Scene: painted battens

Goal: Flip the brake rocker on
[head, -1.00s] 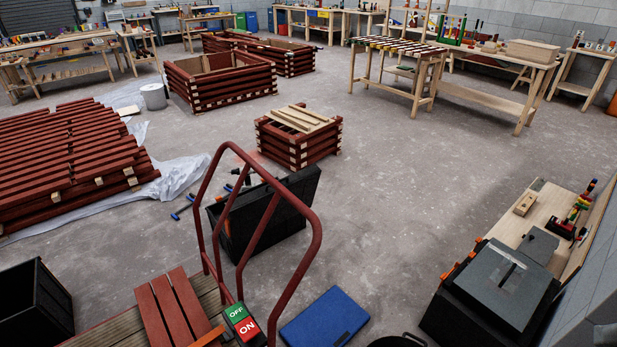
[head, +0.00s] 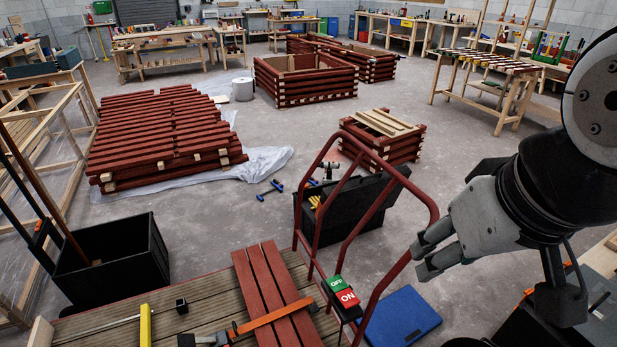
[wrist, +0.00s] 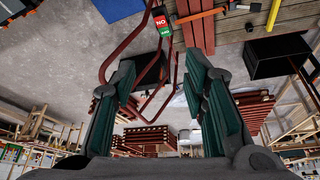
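The brake rocker (head: 341,291) sits on the red tube handle (head: 432,222) of a cart in the head view. It has a green OFF half (head: 335,283) and a red ON half (head: 347,298). I cannot tell which half is pressed in. My gripper (head: 426,258) is to the right of the rocker and above it, apart from it. In the wrist view the rocker (wrist: 161,26) appears upside down near the top, beyond the fingertips. My gripper's two fingers (wrist: 158,75) are spread wide with nothing between them.
The cart's deck (head: 200,305) carries red battens (head: 272,285), an orange clamp (head: 275,317) and a yellow tool (head: 145,325). An open black case (head: 330,225) stands behind the handle. A blue case (head: 402,318) lies right of the rocker. A black bin (head: 115,262) is at left.

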